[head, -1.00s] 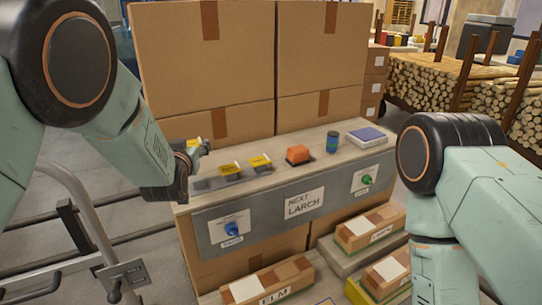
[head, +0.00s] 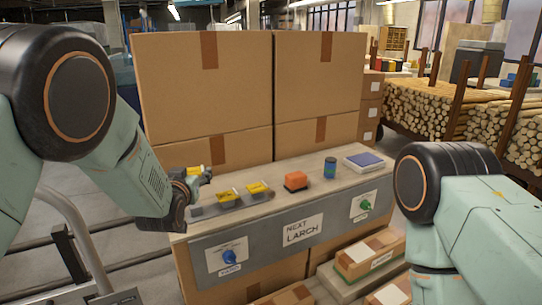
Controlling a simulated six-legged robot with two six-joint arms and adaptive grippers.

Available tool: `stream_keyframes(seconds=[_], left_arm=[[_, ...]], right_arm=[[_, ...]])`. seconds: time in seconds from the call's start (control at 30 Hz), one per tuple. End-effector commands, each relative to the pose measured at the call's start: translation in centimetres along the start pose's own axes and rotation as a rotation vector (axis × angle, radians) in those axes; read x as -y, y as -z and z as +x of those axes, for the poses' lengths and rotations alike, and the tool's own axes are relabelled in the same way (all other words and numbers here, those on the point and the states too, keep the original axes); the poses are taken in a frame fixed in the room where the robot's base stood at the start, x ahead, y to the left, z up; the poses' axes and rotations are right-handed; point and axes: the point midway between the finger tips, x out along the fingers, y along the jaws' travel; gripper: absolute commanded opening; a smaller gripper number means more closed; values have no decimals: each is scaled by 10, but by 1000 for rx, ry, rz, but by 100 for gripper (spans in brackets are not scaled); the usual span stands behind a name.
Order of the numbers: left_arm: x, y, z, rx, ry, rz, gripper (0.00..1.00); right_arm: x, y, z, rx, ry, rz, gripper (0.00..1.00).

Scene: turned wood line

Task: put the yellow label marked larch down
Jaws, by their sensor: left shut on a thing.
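My left gripper (head: 198,177) is at the left end of the bench top, shut on a yellow label (head: 194,171). The writing on this label is too small to read. Two more yellow labels, one on the left (head: 227,194) and one on the right (head: 257,187), stand in a dark grey holder (head: 207,209) just right of the gripper. Their writing cannot be read either. A white sign on the bench front (head: 303,231) reads NEXT LARCH. My right arm shows at the right, but its gripper is out of view.
On the bench top (head: 318,192) are an orange block (head: 296,181), a blue-green can (head: 330,167) and a blue-topped pad (head: 364,160). The front panel has a blue knob (head: 229,256) and a green knob (head: 365,205). Large cardboard boxes (head: 205,90) stand close behind.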

Motion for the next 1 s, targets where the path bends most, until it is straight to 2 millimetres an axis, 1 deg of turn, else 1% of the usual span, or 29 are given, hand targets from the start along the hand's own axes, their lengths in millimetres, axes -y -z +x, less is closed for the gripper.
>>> stream_keyframes(seconds=[0.13, 0.27, 0.47, 0.67, 0.87, 1.0], left_arm=[[-18, -21, -9, 7, -127, 24, 46], [-19, -44, -21, 7, -237, 42, 46], [-11, -84, -46, 5, -392, 71, 46], [0, -121, -76, 4, -531, 99, 46], [8, -156, -111, 2, -661, 126, 46], [11, -181, -142, 1, -756, 146, 46]], right_arm=[[0, 0, 0, 0, 0, 0, 40], [0, 0, 2, 0, 0, 0, 40], [0, 0, 10, 0, 0, 0, 40], [0, 0, 20, 0, 0, 0, 40], [0, 0, 32, 0, 0, 0, 40], [0, 0, 43, 0, 0, 0, 40]])
